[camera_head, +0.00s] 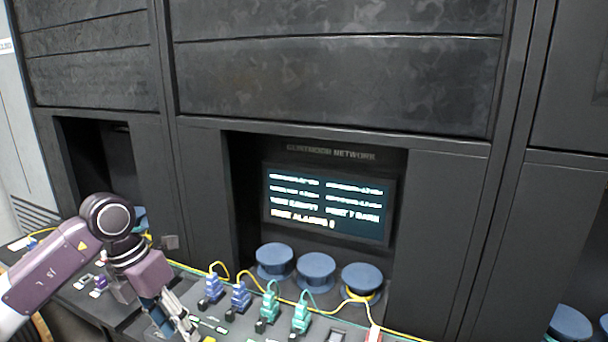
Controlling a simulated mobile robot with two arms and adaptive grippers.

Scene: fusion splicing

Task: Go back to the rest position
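My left arm comes in from the left, purple and white with a dark round joint. Its gripper (176,322) points down over the bench at the lower edge of the view. The fingers are partly cut off by the frame, so I cannot tell whether they are open or shut. No held object is visible. My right gripper is not in view. Two blue connectors (226,294) and two green connectors (284,314) stand on the bench to the right of my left gripper, with yellow and teal fibres running from them.
A dark cabinet with a lit screen (327,206) stands behind. Three blue spools (316,271) sit in its recess, a yellow fibre around the right one. Another blue spool (571,323) is at the lower right. A yellow cable (400,334) runs along the bench (75,291).

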